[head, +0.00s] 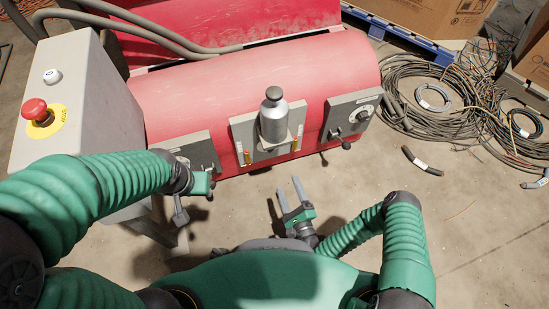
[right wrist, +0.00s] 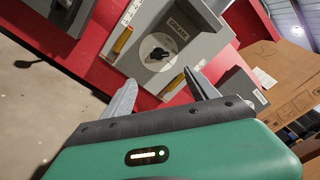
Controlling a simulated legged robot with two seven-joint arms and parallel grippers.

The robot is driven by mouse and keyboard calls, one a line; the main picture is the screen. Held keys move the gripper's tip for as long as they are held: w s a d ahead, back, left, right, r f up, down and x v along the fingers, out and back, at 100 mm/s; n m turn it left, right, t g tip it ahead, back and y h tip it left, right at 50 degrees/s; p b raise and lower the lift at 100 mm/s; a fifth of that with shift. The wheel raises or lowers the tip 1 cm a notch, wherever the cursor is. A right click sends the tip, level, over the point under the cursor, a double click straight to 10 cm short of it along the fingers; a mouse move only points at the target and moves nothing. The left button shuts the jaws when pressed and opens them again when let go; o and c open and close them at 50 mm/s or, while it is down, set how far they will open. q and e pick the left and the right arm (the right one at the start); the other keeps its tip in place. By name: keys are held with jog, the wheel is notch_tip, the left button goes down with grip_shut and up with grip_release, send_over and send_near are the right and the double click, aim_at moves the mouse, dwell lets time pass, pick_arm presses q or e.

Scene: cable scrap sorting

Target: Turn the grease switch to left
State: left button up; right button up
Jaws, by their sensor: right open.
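The grease switch (right wrist: 160,53) is a round knob with a dark centre on a grey panel (right wrist: 190,25) under a label that reads GREASE, seen in the right wrist view. Its exact pointer direction is too small to tell. In the head view the grey bottle (head: 273,118) stands at the same panel and the knob is hidden. My right gripper (head: 289,186) is open and empty in front of and below this panel. In the right wrist view its fingers (right wrist: 160,80) point at the knob, apart from it. My left gripper (head: 183,205) is by the left panel; its jaws are unclear.
Yellow-handled parts (right wrist: 122,40) flank the knob. The red machine (head: 200,95) carries side panels with knobs, including the right one (head: 354,115). A grey post with a red emergency button (head: 35,110) stands left. Cable coils (head: 430,105) lie right; floor before the machine is open.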

jog(key=b+x, duration=0.7)
jog(key=x, duration=0.9)
jog(key=shift+s, duration=0.1)
jog(key=c, duration=1.4)
jog(key=shift+o, duration=0.2)
